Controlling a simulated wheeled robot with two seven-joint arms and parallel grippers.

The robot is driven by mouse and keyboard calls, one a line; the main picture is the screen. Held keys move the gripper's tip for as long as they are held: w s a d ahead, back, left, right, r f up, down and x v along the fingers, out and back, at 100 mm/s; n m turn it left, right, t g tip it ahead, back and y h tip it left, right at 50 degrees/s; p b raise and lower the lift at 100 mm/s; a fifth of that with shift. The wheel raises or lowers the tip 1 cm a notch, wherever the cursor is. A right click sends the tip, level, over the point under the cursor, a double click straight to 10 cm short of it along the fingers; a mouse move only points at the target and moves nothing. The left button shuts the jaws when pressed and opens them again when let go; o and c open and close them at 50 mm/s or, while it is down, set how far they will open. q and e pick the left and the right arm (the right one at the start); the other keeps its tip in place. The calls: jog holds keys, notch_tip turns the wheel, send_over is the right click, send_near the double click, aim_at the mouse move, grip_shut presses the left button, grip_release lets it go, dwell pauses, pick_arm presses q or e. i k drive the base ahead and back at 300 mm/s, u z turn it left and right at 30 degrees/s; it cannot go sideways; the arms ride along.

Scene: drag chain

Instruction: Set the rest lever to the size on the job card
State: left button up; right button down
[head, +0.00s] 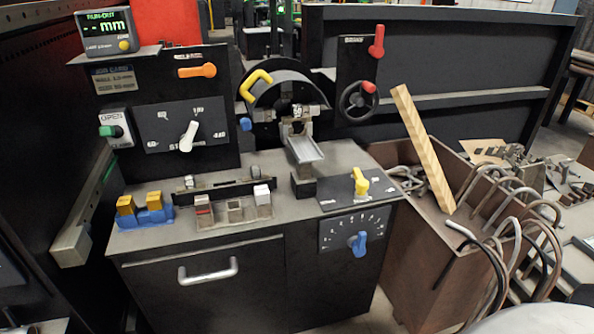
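A blue lever knob (358,243) sits on a dark scale plate (336,231) with an arc of light marks on the cabinet's front right. The knob points roughly upward; its exact mark is unclear. A yellow lever (361,182) stands on a plate on the bench top above it. No label shows clearly which one is the rest lever. Neither of my grippers is in view.
A white selector (188,137), orange handle (197,71) and green knob (110,131) are on the left panels. A run-out display (106,30) reads "-- mm". Red handles (377,42) and a black handwheel (357,102) are at back right. A bin (430,250) of bent tubes stands right.

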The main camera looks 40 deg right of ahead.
aim_at(362, 184)
jog(key=z, duration=0.25)
jog(key=i, duration=0.85)
jog(key=z, duration=0.65)
